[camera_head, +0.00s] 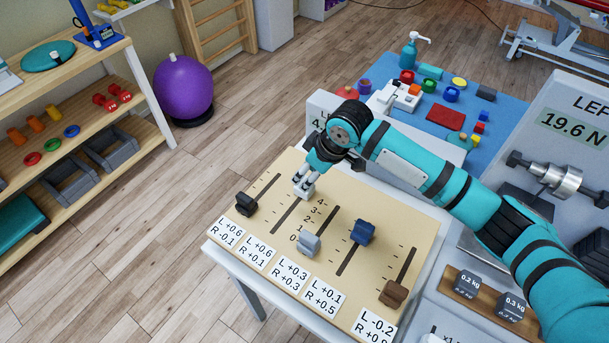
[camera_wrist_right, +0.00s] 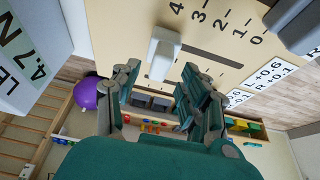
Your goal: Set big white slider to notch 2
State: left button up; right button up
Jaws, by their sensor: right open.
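The sloped wooden slider board (camera_head: 425,225) carries several sliders on dark slots. The big white slider (camera_head: 305,190) is at the upper end of its slot, near the 4 of the printed scale, which runs from 0 to 4. In the right wrist view the white knob (camera_wrist_right: 165,45) sits in front of the fingers, roughly centred between them. My right gripper (camera_head: 309,180) is right above and at this knob, partly covering it. Its fingers (camera_wrist_right: 160,72) are apart; I cannot tell if they touch the knob. My left gripper is not in view.
A light grey slider (camera_head: 308,244) and a blue slider (camera_head: 362,232) are right of the white one; a black slider (camera_head: 246,203) is left, a brown slider (camera_head: 393,293) far right. A force display (camera_head: 577,120) and weights (camera_head: 468,284) stand beyond the board's right side.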

aim_at(305, 178)
jog(key=shift+x, duration=1.2)
jog(key=shift+w+a+f, duration=0.1)
jog(key=shift+f, duration=0.35)
jog(key=c, duration=0.9)
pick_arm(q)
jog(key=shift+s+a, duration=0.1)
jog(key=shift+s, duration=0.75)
pick_arm(e)
grip_shut()
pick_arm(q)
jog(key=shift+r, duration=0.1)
